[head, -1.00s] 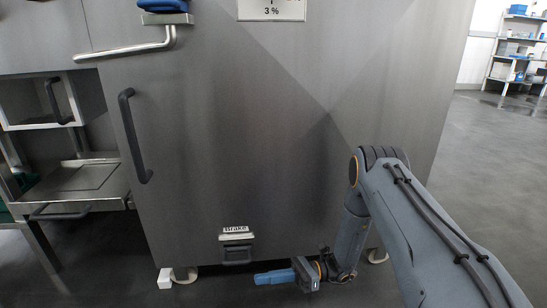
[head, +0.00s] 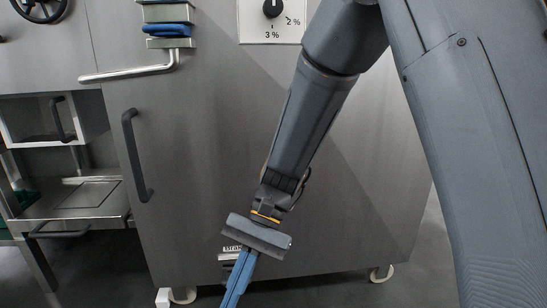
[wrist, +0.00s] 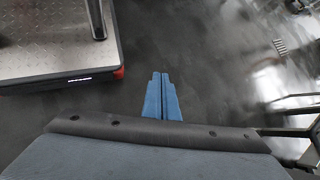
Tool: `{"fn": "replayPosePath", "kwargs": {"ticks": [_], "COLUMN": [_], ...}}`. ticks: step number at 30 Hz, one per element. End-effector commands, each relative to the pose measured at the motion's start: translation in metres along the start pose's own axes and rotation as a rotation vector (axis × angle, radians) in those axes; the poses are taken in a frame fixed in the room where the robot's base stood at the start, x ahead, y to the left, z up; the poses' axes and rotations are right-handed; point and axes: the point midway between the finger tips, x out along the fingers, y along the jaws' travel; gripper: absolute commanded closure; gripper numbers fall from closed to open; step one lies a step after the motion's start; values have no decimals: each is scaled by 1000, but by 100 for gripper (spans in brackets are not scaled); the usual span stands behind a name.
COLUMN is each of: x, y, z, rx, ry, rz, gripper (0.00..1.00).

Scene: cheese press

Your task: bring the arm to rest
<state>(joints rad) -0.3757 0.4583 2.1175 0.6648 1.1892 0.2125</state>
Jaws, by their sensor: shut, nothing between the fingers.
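My gripper (head: 238,280) hangs down in front of the lower part of the grey steel cabinet (head: 215,150) in the head view. Its two blue fingers are together with nothing between them. The fingers also show together in the wrist view (wrist: 161,95), above dark floor. My arm is folded, with its upper links across the right half of the head view. The gripper partly covers the small labelled pedal (head: 228,256) low on the cabinet; I cannot tell the gap between them.
The cabinet has a dark vertical handle (head: 137,155), a metal lever (head: 130,73) and a dial (head: 272,8). A shelf with a tray (head: 85,196) stands at left. In the wrist view a metal-plated platform (wrist: 50,40) lies at upper left. Dark floor (wrist: 220,60) is open beside it.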

Motion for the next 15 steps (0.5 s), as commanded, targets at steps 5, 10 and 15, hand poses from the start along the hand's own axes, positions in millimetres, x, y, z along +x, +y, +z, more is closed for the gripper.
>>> {"fn": "replayPosePath", "kwargs": {"ticks": [5, 10, 15], "x": [-6, -12, -18], "y": [16, 34, 51], "z": [42, 73, 96], "rx": [-199, -391, -577], "ry": [153, 293, 423], "rz": [103, 192, 268], "gripper": [100, 100, 100]}}
